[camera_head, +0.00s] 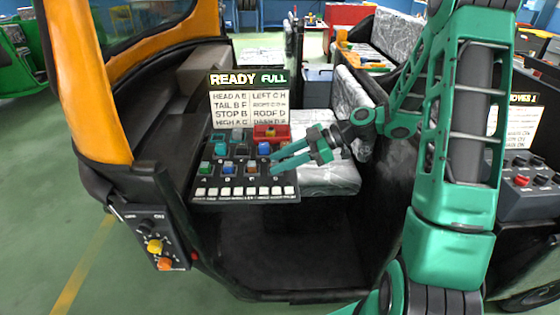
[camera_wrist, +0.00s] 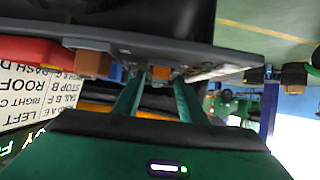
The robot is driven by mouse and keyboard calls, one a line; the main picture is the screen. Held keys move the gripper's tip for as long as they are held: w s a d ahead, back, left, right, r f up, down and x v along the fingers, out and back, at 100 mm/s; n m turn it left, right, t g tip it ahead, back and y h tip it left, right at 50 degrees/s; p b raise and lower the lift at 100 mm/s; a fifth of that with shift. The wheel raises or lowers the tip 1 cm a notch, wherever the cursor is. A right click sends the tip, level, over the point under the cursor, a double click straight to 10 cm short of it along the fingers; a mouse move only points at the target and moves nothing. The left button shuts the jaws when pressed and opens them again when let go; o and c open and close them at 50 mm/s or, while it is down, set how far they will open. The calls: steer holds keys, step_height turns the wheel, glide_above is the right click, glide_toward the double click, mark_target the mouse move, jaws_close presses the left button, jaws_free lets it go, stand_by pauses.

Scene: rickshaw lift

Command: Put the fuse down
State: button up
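My gripper (camera_head: 272,164) reaches in from the right, low over the right side of the black fuse panel (camera_head: 196,181). Its two green fingers are spread apart. In the wrist view, a small orange block (camera_wrist: 161,73), perhaps a fuse, shows between the fingertips (camera_wrist: 160,88), with gaps on both sides. Coloured fuses sit on the panel, including a blue one (camera_head: 264,148) by the upper finger and another blue one (camera_head: 228,169). A red tray (camera_head: 283,131) lies behind, and a brown block (camera_wrist: 92,63) shows beside red in the wrist view.
A sign (camera_head: 246,79) reading READY FULL stands above a letter chart (camera_head: 248,108) behind the panel. White switches (camera_head: 235,191) line its front edge. The orange pillar (camera_head: 85,75) is at left, with a knob box (camera_head: 153,238) below. Plastic-covered seats (camera_head: 325,178) are at right.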

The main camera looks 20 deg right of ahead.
steer(key=v, duration=1.2)
steer(key=s+d+m+g+h, duration=0.1)
steer(key=s+d+m+h, duration=0.1)
steer(key=s+m+h, duration=0.2)
steer(key=s+d+m+g+h, duration=0.1)
steer(key=s+d+m+h, duration=0.2)
steer(key=s+m, duration=0.7)
steer(key=s+d+m+g+h, duration=0.2)
steer(key=s+m+h, duration=0.2)
steer(key=s, duration=1)
steer(key=r+m, duration=0.1)
steer(key=m, duration=0.1)
steer(key=shift+d+m+h, duration=0.2)
steer(key=shift+m+h, duration=0.1)
steer(key=shift+m, duration=0.1)
steer(key=shift+s, duration=0.1)
